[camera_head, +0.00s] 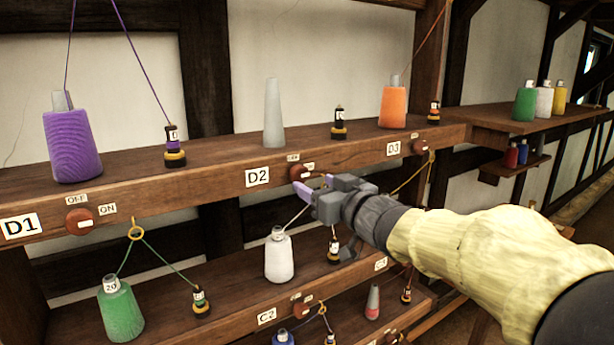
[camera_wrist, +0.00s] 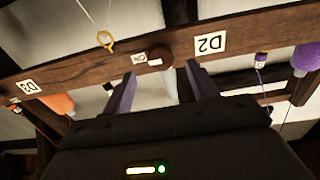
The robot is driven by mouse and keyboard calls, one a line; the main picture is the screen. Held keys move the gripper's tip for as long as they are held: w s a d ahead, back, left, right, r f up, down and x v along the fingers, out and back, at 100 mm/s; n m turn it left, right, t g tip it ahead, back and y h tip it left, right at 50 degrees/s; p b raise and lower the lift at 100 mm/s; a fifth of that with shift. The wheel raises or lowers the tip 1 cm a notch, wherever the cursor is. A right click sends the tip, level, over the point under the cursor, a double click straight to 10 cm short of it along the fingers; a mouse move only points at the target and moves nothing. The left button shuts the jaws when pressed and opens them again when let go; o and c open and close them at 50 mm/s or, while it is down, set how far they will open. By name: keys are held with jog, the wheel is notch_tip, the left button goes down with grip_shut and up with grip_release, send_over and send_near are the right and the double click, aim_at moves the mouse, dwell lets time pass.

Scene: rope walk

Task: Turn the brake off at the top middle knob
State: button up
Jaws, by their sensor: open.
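The top middle knob (camera_head: 298,172) is a round red-brown knob on the front of the top shelf, beside the D2 label (camera_head: 257,177). Small OFF and ON labels sit above and to the right of it. My gripper (camera_head: 315,184) is open just in front of the knob and hides part of it. In the wrist view the knob (camera_wrist: 160,55) shows beyond and between the two purple fingertips of my gripper (camera_wrist: 162,72), with nothing held. A white mark on the knob lies roughly level, toward the ON label (camera_wrist: 139,59). I cannot tell whether the fingers touch it.
The D1 knob (camera_head: 79,220) is at left and the D3 knob (camera_head: 419,147) at right on the same beam. A grey cone (camera_head: 274,113) stands on the shelf above. A white spool (camera_head: 279,256) stands on the shelf below, and a yellow ring (camera_wrist: 105,39) hangs near the D2 knob.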

aim_at(302, 177)
jog(key=x, duration=0.5)
jog(key=shift+s+p, duration=0.1)
jog(key=shift+p, duration=0.25)
jog(key=shift+c, duration=0.2)
jog(key=c, duration=0.9)
